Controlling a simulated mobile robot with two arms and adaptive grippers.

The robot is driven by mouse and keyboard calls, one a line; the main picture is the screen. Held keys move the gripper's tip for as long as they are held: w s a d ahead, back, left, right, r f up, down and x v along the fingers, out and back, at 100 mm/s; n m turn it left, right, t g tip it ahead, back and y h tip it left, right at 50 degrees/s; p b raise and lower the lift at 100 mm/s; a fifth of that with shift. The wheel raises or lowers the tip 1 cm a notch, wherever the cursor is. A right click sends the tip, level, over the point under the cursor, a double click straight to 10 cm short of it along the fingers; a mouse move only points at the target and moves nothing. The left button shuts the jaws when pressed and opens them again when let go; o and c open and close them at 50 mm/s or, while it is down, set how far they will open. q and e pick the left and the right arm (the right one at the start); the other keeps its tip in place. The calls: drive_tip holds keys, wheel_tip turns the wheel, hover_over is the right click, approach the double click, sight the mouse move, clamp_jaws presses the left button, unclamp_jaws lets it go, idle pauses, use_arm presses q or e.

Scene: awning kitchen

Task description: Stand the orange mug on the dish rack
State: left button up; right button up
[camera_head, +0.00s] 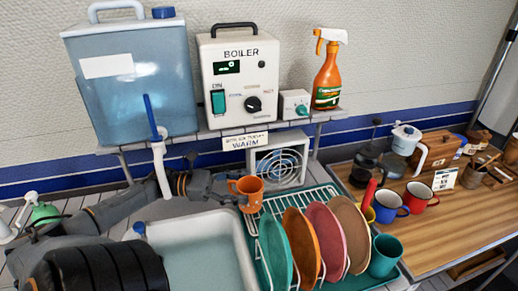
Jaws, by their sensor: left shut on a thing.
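The orange mug (249,192) is upright in the camera_head view, at the back left corner of the dish rack. My left gripper (236,193) reaches in from the left and is shut on the mug's left side. Part of the gripper is hard to make out against the arm. The white wire dish rack (316,196) stands on a green tray. I cannot tell whether the mug's base touches the rack. My right gripper is not in view.
Several plates (323,240) stand upright in the rack, with a teal mug (385,255) at its right. A water-filled sink (195,262) lies left. The boiler (238,75) and spray bottle (327,75) are on the shelf behind. Blue (388,205) and red (419,196) mugs stand right.

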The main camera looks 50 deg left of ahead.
sight(258, 198)
use_arm(q)
drive_tip(key=x, duration=0.4)
drive_tip(key=shift+w+d+r, duration=0.1)
drive_tip(key=shift+w+d, duration=0.05)
drive_tip(key=shift+d, duration=0.1)
drive_tip(key=shift+w, duration=0.1)
wheel_tip(258, 198, down, 3)
drive_tip(key=shift+f+p, duration=0.2)
drive_tip(key=shift+p, duration=0.1)
drive_tip(key=shift+f, duration=0.15)
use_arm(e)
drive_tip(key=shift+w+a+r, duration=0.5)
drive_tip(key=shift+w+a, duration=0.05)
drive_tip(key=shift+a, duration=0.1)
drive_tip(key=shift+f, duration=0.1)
use_arm(q)
drive_tip(key=o, duration=1.2)
drive_tip(key=shift+c, duration=0.2)
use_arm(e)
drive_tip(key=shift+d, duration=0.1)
